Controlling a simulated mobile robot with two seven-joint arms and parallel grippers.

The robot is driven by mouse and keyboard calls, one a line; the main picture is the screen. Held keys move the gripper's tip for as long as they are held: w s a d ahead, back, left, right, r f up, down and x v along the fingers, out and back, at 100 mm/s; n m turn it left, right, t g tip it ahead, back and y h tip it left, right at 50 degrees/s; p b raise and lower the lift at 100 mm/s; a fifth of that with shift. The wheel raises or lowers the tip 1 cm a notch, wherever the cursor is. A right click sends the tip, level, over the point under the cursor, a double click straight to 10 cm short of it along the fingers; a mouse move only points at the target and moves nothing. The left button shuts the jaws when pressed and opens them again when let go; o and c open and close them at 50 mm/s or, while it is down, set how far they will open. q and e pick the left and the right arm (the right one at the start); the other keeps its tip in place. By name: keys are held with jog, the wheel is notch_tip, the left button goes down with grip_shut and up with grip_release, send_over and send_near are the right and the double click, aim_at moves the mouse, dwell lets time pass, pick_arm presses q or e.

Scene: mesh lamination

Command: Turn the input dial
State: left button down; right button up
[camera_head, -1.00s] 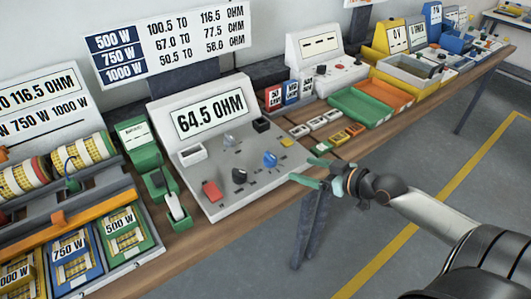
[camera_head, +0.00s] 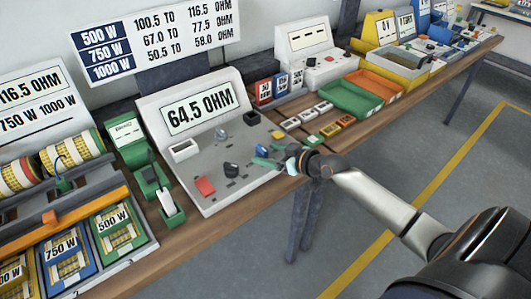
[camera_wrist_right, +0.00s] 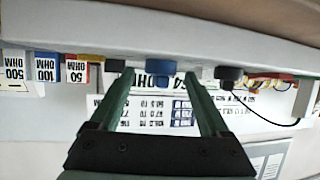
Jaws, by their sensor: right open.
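The grey test console (camera_head: 208,192) has a screen reading 64.5 OHM (camera_head: 199,110). Its sloped panel carries a blue knob (camera_head: 262,150) and a black knob (camera_head: 231,169); no readable label shows which is the input dial. My right gripper (camera_head: 269,158) reaches in from the right at the blue knob. In the right wrist view, the blue knob (camera_wrist_right: 160,70) lies between the tips of the two spread green fingers, with no visible grip on it. The black knob (camera_wrist_right: 229,76) is just right of the fingers. My left gripper is not in view.
A red button (camera_head: 205,186), a white box (camera_head: 184,149) and a black box (camera_head: 251,118) are also on the panel. Green (camera_head: 167,206) and orange (camera_head: 383,83) holders flank the console. Open floor (camera_head: 390,200) lies in front of the bench.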

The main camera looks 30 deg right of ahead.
jog(key=shift+x, duration=0.8)
grip_shut()
